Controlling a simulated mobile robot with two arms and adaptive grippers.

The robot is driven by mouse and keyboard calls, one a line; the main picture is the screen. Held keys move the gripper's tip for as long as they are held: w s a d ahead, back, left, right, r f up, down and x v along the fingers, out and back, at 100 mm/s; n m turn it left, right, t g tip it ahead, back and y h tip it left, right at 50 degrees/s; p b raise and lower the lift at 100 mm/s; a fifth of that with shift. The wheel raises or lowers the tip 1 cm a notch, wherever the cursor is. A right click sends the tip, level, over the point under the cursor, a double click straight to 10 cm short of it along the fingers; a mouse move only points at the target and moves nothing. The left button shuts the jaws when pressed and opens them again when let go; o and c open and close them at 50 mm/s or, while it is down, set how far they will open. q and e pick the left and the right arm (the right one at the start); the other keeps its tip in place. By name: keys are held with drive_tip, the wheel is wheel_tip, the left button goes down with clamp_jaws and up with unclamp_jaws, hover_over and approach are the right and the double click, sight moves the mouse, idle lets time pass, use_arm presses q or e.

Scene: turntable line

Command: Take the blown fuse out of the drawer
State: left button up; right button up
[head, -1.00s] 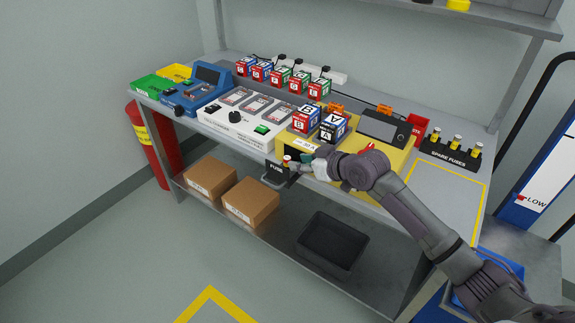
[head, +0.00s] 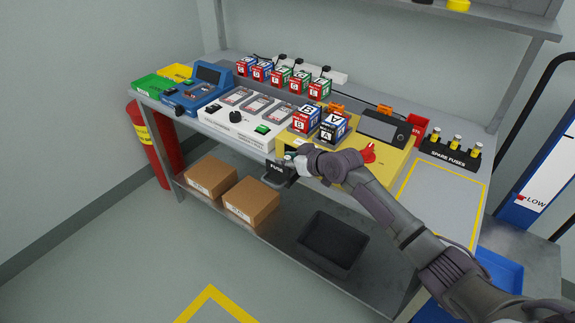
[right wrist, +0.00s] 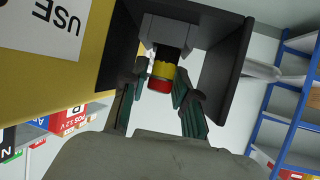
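My right gripper (right wrist: 163,84) is open, with one green-grey finger on each side of the fuse. I cannot tell whether either finger touches it. In the head view the right gripper (head: 290,159) is at the drawer and hides the fuse. My left gripper is not in view.
Spare fuses stand in a black rack (head: 452,153) at the right of the bench. Cubes (head: 333,128) sit on the yellow machine (head: 395,160). A black tray (head: 332,241) and cardboard boxes (head: 251,201) are on the lower shelf.

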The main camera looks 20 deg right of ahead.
clamp_jaws()
drive_tip(key=shift+r, duration=0.1)
